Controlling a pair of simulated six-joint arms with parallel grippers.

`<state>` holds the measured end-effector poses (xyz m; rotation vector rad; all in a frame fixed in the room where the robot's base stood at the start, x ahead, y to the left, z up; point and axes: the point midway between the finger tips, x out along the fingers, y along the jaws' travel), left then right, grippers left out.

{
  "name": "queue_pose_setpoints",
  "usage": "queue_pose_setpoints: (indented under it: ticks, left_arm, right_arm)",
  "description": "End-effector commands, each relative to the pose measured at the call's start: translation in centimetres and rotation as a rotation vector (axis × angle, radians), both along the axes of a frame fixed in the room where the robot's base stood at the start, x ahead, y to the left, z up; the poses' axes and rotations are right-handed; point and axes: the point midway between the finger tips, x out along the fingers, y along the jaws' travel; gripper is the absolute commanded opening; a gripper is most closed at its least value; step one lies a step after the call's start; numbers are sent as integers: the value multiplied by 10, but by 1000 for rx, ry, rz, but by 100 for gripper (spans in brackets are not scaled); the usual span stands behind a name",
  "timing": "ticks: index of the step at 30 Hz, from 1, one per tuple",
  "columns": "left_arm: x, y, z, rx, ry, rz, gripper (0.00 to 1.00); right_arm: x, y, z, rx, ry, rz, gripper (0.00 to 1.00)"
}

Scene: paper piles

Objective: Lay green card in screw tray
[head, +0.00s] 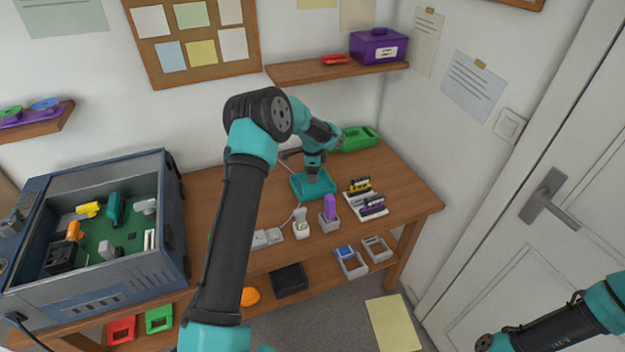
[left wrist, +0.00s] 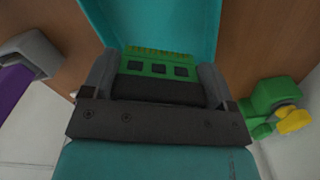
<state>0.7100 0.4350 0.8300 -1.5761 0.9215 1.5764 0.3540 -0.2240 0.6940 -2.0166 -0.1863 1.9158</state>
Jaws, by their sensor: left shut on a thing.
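The green card (left wrist: 157,67), with dark chips and a gold contact edge, is gripped between the grey fingers of my left gripper (left wrist: 157,80) in the left wrist view. The teal screw tray (left wrist: 165,20) fills the top of that view, just beyond the card. In the head view, my left gripper (head: 313,173) is over the teal tray (head: 299,190) on the wooden bench, and the card is too hidden to make out. I cannot tell whether the card touches the tray. Of my right arm only links show at the lower right; its gripper is out of frame.
A purple item in a grey holder (head: 329,224) and a rack of small parts (head: 372,211) stand right of the tray. A green bin (head: 358,140) is behind it. An open blue-grey case (head: 170,215) stands left. The bench's right end is clear.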

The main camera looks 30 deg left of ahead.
Motion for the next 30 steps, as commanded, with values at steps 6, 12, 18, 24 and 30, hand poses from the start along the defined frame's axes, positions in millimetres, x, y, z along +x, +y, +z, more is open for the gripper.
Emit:
queue_pose_setpoints:
  ticks: [6, 12, 18, 24, 30]
  left_arm:
    - [0, 0, -1, 0, -1, 0, 56]
    - [0, 0, -10, 0, 2, 0, 56]
    - [-1, 0, -35, -1, 2, 1, 56]
    - [0, 0, -39, 0, 0, 1, 56]
    - [0, 0, -40, 0, 0, 0, 56]
  right_arm:
    - [0, 0, 0, 0, 0, 0, 43]
    - [0, 0, 0, 0, 0, 0, 43]
    - [0, 0, 0, 0, 0, 0, 43]
    - [0, 0, 0, 0, 0, 0, 43]
    - [0, 0, 0, 0, 0, 0, 43]
